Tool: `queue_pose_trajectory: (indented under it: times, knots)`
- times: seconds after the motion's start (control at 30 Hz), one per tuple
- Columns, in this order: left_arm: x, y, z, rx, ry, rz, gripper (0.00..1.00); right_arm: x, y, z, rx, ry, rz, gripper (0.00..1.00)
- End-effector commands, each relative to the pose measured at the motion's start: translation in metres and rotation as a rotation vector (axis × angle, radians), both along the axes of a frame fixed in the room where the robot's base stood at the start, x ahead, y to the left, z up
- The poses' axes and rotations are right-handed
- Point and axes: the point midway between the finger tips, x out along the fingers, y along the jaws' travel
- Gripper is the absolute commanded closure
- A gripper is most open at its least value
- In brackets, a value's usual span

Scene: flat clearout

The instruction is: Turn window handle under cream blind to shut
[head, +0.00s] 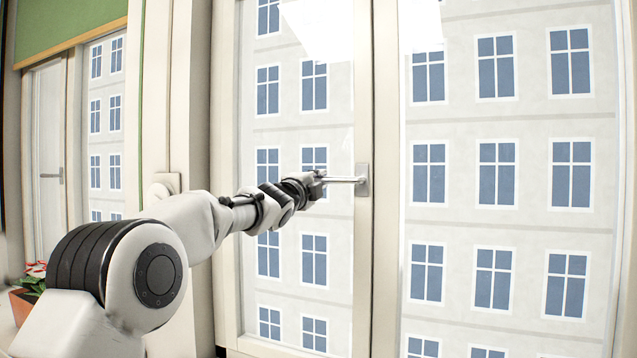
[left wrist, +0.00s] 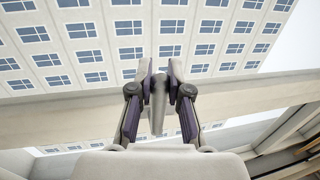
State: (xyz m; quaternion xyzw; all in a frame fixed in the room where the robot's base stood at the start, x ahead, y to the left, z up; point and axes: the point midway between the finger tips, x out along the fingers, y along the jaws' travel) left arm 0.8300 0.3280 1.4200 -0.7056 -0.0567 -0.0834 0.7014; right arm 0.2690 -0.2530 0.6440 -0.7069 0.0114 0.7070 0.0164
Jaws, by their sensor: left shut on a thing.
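The window handle (head: 346,180) is a pale metal lever on a small plate on the frame between two tall panes. It lies level, pointing left from the plate. My left gripper (head: 318,184) is shut on the lever's free end, reaching in from the left. In the left wrist view the left gripper (left wrist: 158,72) has its fingers on both sides of the handle (left wrist: 157,108), with the pale window frame behind. The cream blind is not visible in either view. My right gripper is not in view.
Another window at the left has a green blind (head: 68,25) and its own handle (head: 52,175). A potted plant with red-and-white flowers (head: 28,285) stands low at the left. A building front shows through the glass.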

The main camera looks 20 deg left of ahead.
Motion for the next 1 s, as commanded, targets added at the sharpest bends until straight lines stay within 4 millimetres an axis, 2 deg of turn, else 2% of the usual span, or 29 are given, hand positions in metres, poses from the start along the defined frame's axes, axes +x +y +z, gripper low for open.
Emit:
queue_pose_trajectory:
  times: [0.17,0.2,0.23,0.27,0.57,0.67,0.83,1.0]
  knots:
    - [0.001,0.000,-0.005,-0.001,0.009,0.001,1.00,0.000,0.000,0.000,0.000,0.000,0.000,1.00]
    - [0.001,0.000,-0.005,-0.001,0.009,0.001,0.69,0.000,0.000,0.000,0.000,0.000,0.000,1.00]
    - [0.001,0.000,-0.005,-0.001,0.008,0.001,0.58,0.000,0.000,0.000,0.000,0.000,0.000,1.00]
    - [0.001,0.000,-0.005,-0.001,0.008,0.000,0.57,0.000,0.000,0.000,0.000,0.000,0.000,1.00]
    - [0.000,0.000,-0.003,0.000,0.005,0.000,0.57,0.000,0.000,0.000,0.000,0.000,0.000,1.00]
    - [-0.006,0.000,-0.003,-0.002,0.005,-0.001,0.57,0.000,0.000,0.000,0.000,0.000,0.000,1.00]
    - [-0.032,0.002,-0.009,-0.004,0.007,0.001,0.57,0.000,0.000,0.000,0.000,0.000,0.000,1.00]
    - [-0.073,0.003,-0.017,-0.004,0.006,0.000,0.57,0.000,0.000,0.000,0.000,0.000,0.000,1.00]
